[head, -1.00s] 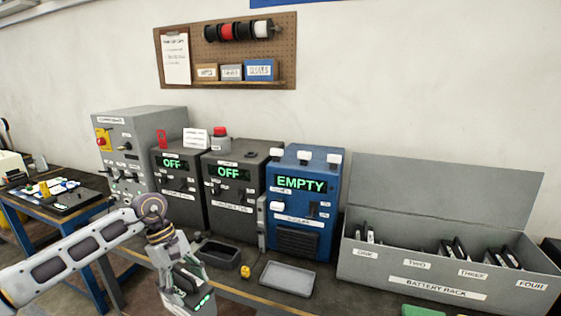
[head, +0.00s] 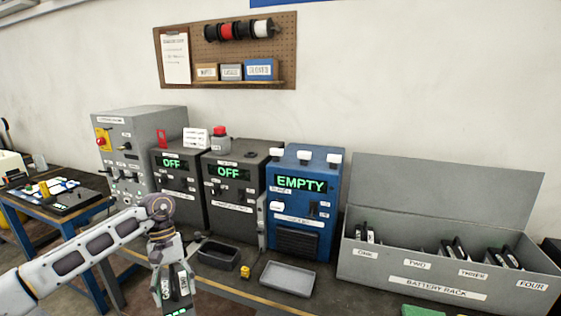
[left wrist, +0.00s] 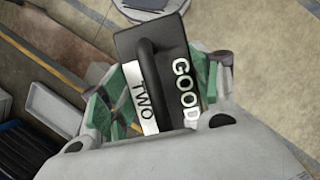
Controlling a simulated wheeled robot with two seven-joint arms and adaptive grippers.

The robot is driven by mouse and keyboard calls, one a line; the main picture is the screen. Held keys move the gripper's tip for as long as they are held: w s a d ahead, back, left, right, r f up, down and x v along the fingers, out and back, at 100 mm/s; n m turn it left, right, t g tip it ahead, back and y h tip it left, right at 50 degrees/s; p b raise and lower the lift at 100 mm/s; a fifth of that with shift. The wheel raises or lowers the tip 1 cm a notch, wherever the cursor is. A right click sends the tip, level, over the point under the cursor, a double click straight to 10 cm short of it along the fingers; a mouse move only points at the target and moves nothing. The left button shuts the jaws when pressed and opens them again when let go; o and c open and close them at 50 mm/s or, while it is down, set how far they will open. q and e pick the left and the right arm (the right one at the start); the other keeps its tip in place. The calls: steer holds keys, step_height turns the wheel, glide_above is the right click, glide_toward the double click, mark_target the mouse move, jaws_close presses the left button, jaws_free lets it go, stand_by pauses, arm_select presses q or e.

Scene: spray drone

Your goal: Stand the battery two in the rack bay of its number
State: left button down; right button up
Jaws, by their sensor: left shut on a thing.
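Battery two (left wrist: 160,75) is a dark block with a handle and white labels reading TWO and GOOD in the left wrist view. My left gripper (left wrist: 155,105) is shut on it, with green pads on both sides. In the head view the left gripper (head: 174,290) holds the battery (head: 180,285) low at the front of the bench, its lower part cut off by the frame. The grey battery rack (head: 400,285) stands open at right, with bays labelled ONE, TWO, THREE and FOUR. Dark batteries show in bays ONE, THREE and FOUR; none shows above bay TWO's front wall. My right gripper is not seen.
A blue machine (head: 305,205) reading EMPTY stands left of the rack. Two dark units reading OFF and a grey cabinet (head: 140,150) are further left.

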arm_select(q)
steer(key=shift+w+a+f+m, duration=0.1)
steer(key=shift+a+f+m, duration=0.3)
steer(key=shift+f+m, duration=0.1)
steer(key=shift+a+f+m+y, duration=0.25)
steer(key=shift+f+m+y, duration=0.15)
steer(key=shift+f+m, duration=0.25)
steer(key=f, duration=0.2)
steer(key=f+m, duration=0.1)
steer(key=f, duration=0.1)
steer(key=d+f+m, duration=0.1)
steer(key=f, duration=0.2)
steer(key=shift+s+d+f+y, duration=0.1)
steer(key=shift+s+y, duration=0.3)
steer(key=s+d+f+m, duration=0.1)
steer(key=d+f, duration=0.2)
steer(key=d, duration=0.3)
steer(key=shift+s+d+y, duration=0.15)
steer(key=shift+y, duration=0.15)
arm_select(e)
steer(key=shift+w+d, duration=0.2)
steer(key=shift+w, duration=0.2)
